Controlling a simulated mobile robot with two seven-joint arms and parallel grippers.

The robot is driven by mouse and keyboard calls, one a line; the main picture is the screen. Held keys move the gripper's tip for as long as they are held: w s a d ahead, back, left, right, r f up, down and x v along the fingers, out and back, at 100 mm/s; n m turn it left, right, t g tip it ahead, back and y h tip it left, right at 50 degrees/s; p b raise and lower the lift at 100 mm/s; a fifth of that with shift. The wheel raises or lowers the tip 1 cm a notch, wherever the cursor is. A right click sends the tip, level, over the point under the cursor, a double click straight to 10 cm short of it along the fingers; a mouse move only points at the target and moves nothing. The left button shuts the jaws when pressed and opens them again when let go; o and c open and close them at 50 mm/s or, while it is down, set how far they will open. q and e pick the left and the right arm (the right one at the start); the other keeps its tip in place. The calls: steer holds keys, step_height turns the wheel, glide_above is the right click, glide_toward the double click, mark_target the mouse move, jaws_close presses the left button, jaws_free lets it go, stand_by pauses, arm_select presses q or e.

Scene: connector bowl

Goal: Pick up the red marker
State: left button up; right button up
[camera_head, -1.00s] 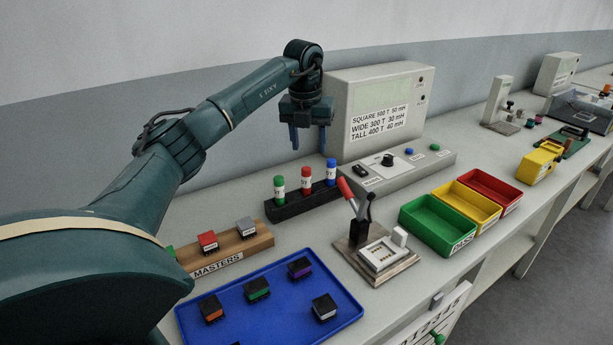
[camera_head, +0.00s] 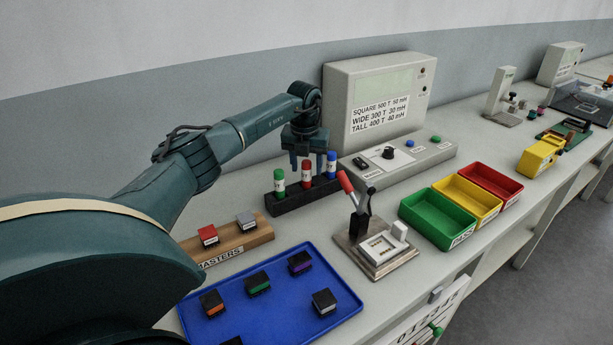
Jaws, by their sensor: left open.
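The red marker (camera_head: 307,174) stands upright in a black holder (camera_head: 300,201), between the green marker (camera_head: 279,183) on its left and the blue marker (camera_head: 331,163) on its right. My left gripper (camera_head: 306,160) is open and points down at the red marker from above. Its fingers are at about the height of the marker caps, one showing on either side of the red one in the picture. I cannot tell whether they touch it or stand behind it. My right gripper is not in view.
A grey meter box (camera_head: 378,100) stands behind the holder. A clamp fixture with a red-handled lever (camera_head: 346,183) stands to the front right. A wooden masters block (camera_head: 228,241) and a blue tray (camera_head: 345,310) with small parts lie in front. Green, yellow and red bins (camera_head: 437,222) sit right.

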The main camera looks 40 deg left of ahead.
arm_select(q)
steer(key=shift+f, duration=0.8)
steer(key=shift+c, duration=0.3)
jaws_close()
step_height(320, 180, up, 10)
steer(key=shift+r+b, duration=0.1)
steer(key=shift+b, duration=0.35)
